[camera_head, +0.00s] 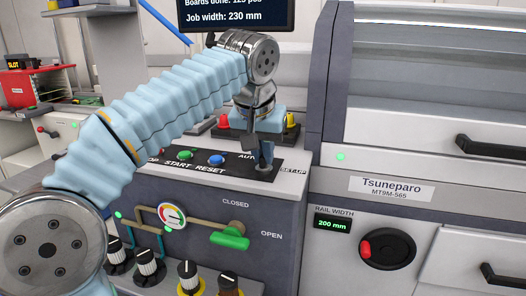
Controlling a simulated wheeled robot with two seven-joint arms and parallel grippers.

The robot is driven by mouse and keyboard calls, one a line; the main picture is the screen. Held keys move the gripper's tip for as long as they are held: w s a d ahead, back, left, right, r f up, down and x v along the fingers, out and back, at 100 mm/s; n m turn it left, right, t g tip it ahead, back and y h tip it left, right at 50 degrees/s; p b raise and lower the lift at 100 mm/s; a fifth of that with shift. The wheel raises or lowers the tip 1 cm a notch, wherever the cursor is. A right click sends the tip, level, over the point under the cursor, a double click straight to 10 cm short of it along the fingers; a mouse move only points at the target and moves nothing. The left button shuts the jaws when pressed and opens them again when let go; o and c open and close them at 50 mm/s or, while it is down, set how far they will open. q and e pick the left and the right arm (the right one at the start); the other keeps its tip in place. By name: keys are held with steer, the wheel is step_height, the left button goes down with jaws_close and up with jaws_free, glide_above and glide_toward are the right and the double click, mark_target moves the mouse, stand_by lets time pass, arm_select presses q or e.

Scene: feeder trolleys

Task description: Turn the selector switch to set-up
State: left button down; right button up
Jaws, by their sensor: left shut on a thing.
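My left arm reaches in from the left over the machine's control panel (222,170). My left gripper (264,154) points down at the right end of the panel and is shut on the selector switch (264,168). The fingers hide most of the switch, so I cannot tell which way it points. The partly covered AUTO label is left of it, and the SET-UP label (293,170) is right of it. My right gripper is not in view.
Left of the switch are the green START button (185,154) and blue RESET button (216,159). Below are a gauge (172,215), a green valve handle (231,238) and several knobs. A screen (237,14) stands above. A handwheel (387,249) is at the right.

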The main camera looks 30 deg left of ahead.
arm_select(q)
steer(key=shift+f+m, duration=0.15)
steer(key=shift+m, duration=0.15)
steer(key=m+h, duration=0.2)
steer(key=m, duration=0.3)
steer(key=shift+a, duration=0.15)
steer(key=m+h, duration=0.1)
steer(key=m, duration=0.2)
steer(key=m+g+h, duration=0.1)
steer(key=m, duration=0.2)
steer(key=shift+a+f, duration=0.1)
steer(key=shift+f, duration=0.05)
steer(key=shift+m+g, duration=0.3)
steer(key=shift+m, duration=0.1)
steer(key=c, duration=1.3)
jaws_free()
steer(key=shift+o, duration=0.7)
steer(key=shift+w, duration=0.15)
steer(key=shift+r, duration=0.25)
